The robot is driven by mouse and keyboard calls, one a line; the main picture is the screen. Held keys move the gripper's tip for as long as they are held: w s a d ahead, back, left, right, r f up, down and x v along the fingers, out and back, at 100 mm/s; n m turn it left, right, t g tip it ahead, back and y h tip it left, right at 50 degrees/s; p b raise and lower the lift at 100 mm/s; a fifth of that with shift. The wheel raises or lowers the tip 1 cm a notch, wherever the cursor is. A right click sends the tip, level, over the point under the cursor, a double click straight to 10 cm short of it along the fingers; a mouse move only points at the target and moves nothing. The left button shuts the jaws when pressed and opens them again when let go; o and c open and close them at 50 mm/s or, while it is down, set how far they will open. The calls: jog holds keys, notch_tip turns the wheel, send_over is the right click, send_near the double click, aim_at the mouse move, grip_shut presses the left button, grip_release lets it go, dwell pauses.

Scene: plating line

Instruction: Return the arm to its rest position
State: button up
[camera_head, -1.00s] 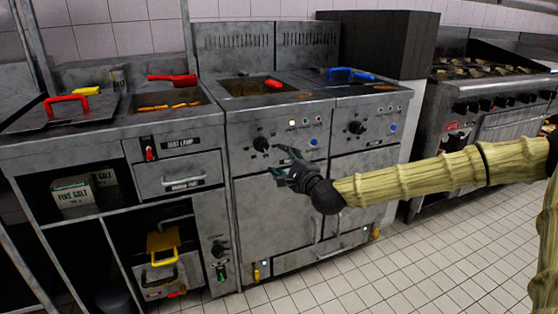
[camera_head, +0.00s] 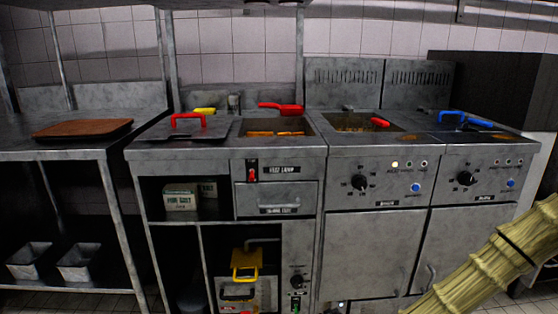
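My arm, in its ribbed yellow-green sleeve, enters from the right edge of the head view and slants down to the bottom right. My gripper is out of view, below the bottom edge of the picture, so its fingers and anything in them are hidden. The arm crosses in front of the right fryer's lower door (camera_head: 447,240). The left fryer's control knob (camera_head: 359,182) is clear of the arm.
Steel fryers (camera_head: 375,150) stand at centre right, with a heat-lamp station (camera_head: 278,180) to their left. A brown board (camera_head: 82,128) lies on the left table. Salt boxes (camera_head: 180,200) sit on a shelf. A dark unit (camera_head: 490,92) stands right.

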jog(key=s+f+n+g+h, duration=0.1)
jog(key=s+f+n+g, duration=0.4)
jog(key=s+f, duration=0.95)
jog(key=s+d+f+n+g+h, duration=0.2)
jog(key=s+d+n, duration=0.15)
jog(key=s, duration=0.65)
jog(key=s+d+f+n+g+h, duration=0.25)
jog(key=s+d, duration=0.25)
jog(key=s, duration=0.5)
notch_tip(320, 180, up, 30)
jog(key=p, duration=2.9)
jog(key=shift+a+f+y, duration=0.25)
jog(key=shift+y, duration=0.2)
